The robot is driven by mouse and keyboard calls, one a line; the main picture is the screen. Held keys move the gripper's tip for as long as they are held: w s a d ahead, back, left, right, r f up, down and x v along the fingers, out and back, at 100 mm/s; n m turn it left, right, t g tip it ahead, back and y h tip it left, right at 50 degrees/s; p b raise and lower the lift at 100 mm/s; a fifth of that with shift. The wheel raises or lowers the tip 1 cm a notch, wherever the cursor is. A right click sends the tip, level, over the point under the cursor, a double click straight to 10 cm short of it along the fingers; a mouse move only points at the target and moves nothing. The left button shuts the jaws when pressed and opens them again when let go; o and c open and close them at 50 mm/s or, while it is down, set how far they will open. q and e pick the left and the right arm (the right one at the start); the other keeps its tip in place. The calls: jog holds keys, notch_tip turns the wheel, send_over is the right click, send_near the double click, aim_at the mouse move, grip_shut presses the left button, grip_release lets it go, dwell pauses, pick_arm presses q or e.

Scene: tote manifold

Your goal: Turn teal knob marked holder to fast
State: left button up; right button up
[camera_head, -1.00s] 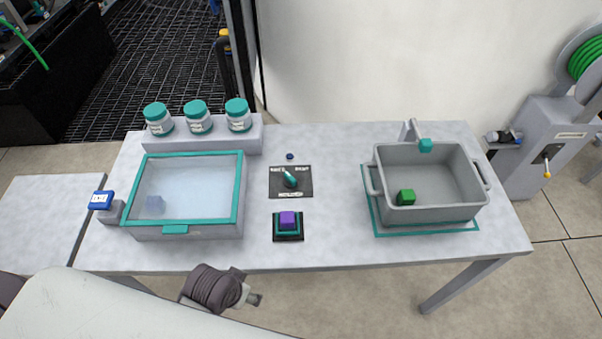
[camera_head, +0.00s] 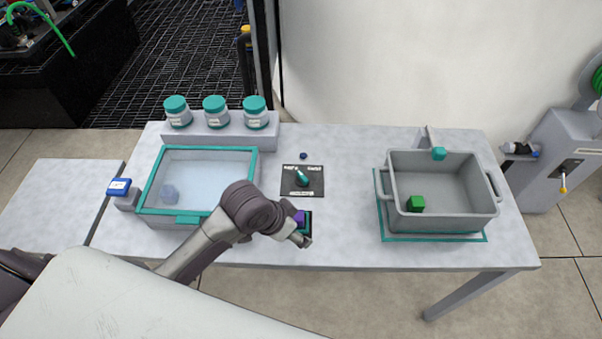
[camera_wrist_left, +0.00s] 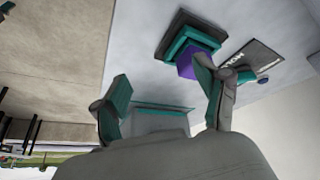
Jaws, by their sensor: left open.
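The teal knob (camera_head: 301,177) stands on a dark square plate with white lettering (camera_head: 289,189) in the middle of the table. Its pointer leans toward the upper left in the head view; the lettering is too small to read. In the left wrist view the plate (camera_wrist_left: 262,57) and knob (camera_wrist_left: 246,76) show at the upper right, partly behind a finger. My left gripper (camera_head: 300,240) is over the table's front part, beside the purple block and nearer the front edge than the knob. Its teal-padded fingers (camera_wrist_left: 165,100) are apart and empty. My right gripper is not in view.
A purple block (camera_head: 299,217) sits on a teal and black base in front of the knob. A teal-rimmed clear-lidded box (camera_head: 252,165) stands left, a grey tote (camera_head: 398,190) with a green cube right. Three jars (camera_head: 214,110) stand behind. The table between knob and tote is clear.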

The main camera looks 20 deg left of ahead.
pick_arm(q)
jog(key=w+a+r+m, duration=0.2)
jog(key=w+a+r, duration=0.15)
jog(key=w, duration=0.65)
send_near(302, 176)
jog(key=shift+n+g, duration=0.3)
jog(key=x, duration=0.6)
jog(key=p+x, duration=0.1)
jog(key=x, duration=0.2)
jog(key=shift+w+r, duration=0.1)
jog(key=shift+w, duration=0.2)
jog(key=c, duration=1.2)
